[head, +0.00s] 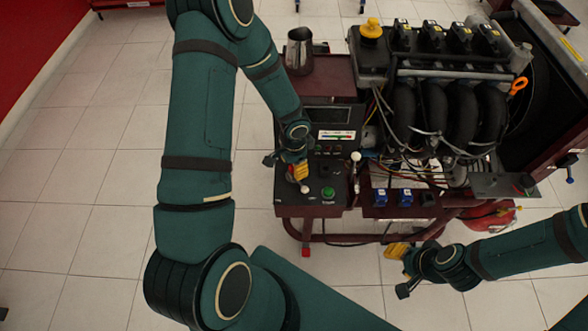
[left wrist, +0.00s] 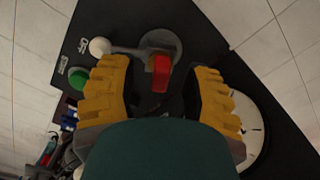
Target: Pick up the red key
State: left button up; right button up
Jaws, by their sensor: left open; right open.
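The red key (left wrist: 161,76) sits in a round grey switch (left wrist: 160,43) on the dark control panel (head: 318,205). In the left wrist view it lies between the two yellow fingers of my left gripper (left wrist: 160,68), with gaps on both sides. My left gripper (head: 298,170) is open and empty, over the panel in the head view. The key cannot be made out in the head view, where the gripper covers that part of the panel. My right gripper (head: 400,268) is open and empty at the lower right, in front of the trainer and away from the panel.
Close to the switch are a white ball knob (left wrist: 100,46), a green button (left wrist: 77,78) and a white dial (left wrist: 250,128). The engine (head: 440,110) with hoses and wires stands right of the panel. A metal jug (head: 299,50) stands behind. Tiled floor is clear on the left.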

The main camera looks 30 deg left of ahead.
pick_arm(q)
grip_shut()
jog(key=shift+r, duration=0.1)
